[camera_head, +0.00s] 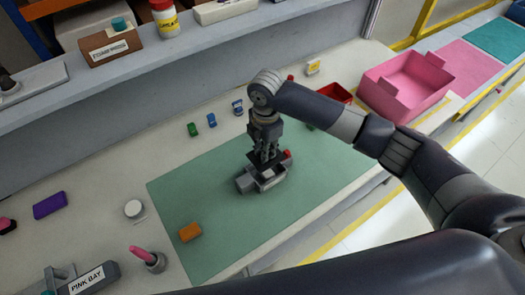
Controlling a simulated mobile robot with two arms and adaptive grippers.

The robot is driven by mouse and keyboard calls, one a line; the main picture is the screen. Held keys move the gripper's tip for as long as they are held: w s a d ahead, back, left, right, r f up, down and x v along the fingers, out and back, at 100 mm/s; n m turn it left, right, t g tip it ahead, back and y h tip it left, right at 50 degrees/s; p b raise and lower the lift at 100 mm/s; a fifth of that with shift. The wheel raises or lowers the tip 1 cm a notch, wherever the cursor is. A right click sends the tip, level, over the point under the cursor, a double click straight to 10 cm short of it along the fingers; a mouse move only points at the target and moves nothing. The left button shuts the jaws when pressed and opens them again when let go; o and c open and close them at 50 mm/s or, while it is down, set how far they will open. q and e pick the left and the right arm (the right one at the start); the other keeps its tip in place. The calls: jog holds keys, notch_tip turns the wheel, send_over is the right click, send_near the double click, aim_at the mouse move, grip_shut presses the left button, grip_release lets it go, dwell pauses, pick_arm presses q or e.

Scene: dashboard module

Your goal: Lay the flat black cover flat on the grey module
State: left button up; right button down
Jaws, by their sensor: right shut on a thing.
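The grey module (268,183) lies on the green mat (205,195), around the mat's middle. My right gripper (265,157) points down just above the module. It is shut on a dark, flat piece that looks like the black cover (254,158), partly hidden by the fingers. The cover is over the module's far side; I cannot tell whether they touch. A small red part (287,154) shows at the module's right. My left gripper is not in view.
An orange block (190,232) lies on the mat's front left. Blue and green small items (193,130) stand behind the mat. A pink bin (410,82) and a red tray (335,93) are at the right. A shelf (200,45) runs along the back.

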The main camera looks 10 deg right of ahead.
jog(key=shift+d+f, duration=0.15)
jog(key=shift+f, duration=0.35)
jog(key=shift+f+b, duration=0.35)
jog(key=shift+b, duration=0.25)
notch_tip(320, 180, down, 3)
jog(key=b, duration=0.3)
jog(key=shift+f+b, duration=0.3)
jog(key=shift+b, duration=0.05)
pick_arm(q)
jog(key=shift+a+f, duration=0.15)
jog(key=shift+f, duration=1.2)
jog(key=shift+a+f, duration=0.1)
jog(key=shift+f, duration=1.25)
pick_arm(e)
jog(key=shift+f, duration=0.55)
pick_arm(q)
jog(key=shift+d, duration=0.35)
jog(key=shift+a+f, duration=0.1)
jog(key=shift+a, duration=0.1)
pick_arm(e)
jog(key=shift+f, duration=0.65)
jog(key=c, duration=1.4)
grip_release()
jog(key=shift+c, duration=0.2)
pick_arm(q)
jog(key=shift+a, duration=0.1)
